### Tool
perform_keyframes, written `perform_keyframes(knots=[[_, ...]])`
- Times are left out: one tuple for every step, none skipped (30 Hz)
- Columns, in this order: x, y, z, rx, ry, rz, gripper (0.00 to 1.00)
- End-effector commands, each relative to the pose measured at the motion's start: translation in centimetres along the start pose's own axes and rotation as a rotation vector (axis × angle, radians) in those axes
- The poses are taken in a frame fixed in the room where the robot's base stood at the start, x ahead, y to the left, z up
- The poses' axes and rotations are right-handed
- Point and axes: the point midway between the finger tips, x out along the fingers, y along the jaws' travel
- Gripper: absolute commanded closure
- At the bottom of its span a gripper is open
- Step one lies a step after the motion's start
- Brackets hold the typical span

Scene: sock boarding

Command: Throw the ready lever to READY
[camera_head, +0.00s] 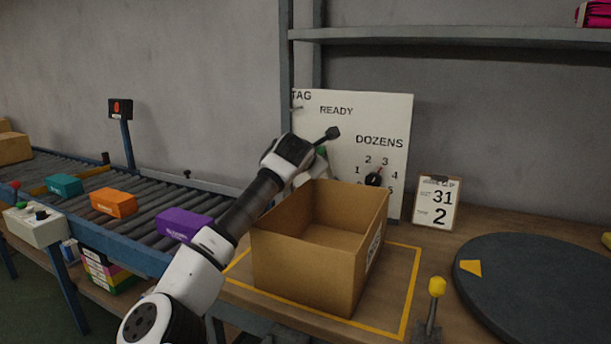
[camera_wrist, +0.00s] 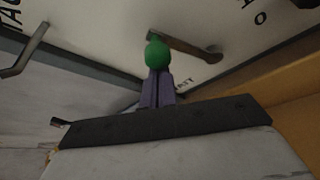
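The white panel (camera_head: 345,98) carries the words TAG, READY and DOZENS. A green ball knob (camera_wrist: 157,53) shows in the wrist view close to the panel; in the head view it is a small patch of green (camera_head: 322,152) mostly behind my arm. My gripper (camera_wrist: 156,76) has its purple-grey fingers side by side, with the knob right at their tips. The fingers look shut, and the ball appears beyond them rather than between them; I cannot tell whether they touch it. My gripper is below the word READY in the head view, its fingers hidden there.
An open cardboard box (camera_head: 310,255) stands right of my arm, close below the panel. A metal hook (camera_wrist: 25,50) sticks out at the wrist view's left. A brownish bar (camera_wrist: 190,46) lies beside the knob. A roller conveyor (camera_head: 145,205) runs at left.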

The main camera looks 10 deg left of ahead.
Motion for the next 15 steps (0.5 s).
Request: perform_keyframes(knots=[[0.0, -0.5, 0.0, 0.0, -0.002, 0.001, 1.0], [-0.1, -0.6, 0.2, 0.0, -0.002, 0.001, 1.0], [-0.2, -0.7, 0.4, 0.017, -0.001, 0.009, 1.0], [-0.3, -0.9, 0.6, 0.04, -0.001, 0.018, 1.0], [-0.4, -0.9, 0.8, 0.06, -0.001, 0.027, 1.0], [-0.5, -1.0, 1.0, 0.084, -0.001, 0.038, 1.0], [-0.5, -1.1, 1.1, 0.1, -0.001, 0.045, 1.0], [-0.6, -1.2, 1.2, 0.116, -0.001, 0.052, 1.0], [-0.6, -1.3, 1.4, 0.125, -0.001, 0.056, 1.0], [-0.7, -1.4, 1.5, 0.122, -0.001, 0.055, 1.0], [-0.7, -1.5, 1.6, 0.121, -0.001, 0.054, 1.0], [-0.8, -1.6, 1.8, 0.12, -0.001, 0.054, 1.0], [-0.8, -1.6, 1.8, 0.12, -0.001, 0.053, 1.0], [-0.8, -1.7, 1.9, 0.12, -0.001, 0.053, 1.0], [-0.9, -1.8, 2.0, 0.119, 0.0, 0.053, 1.0]])
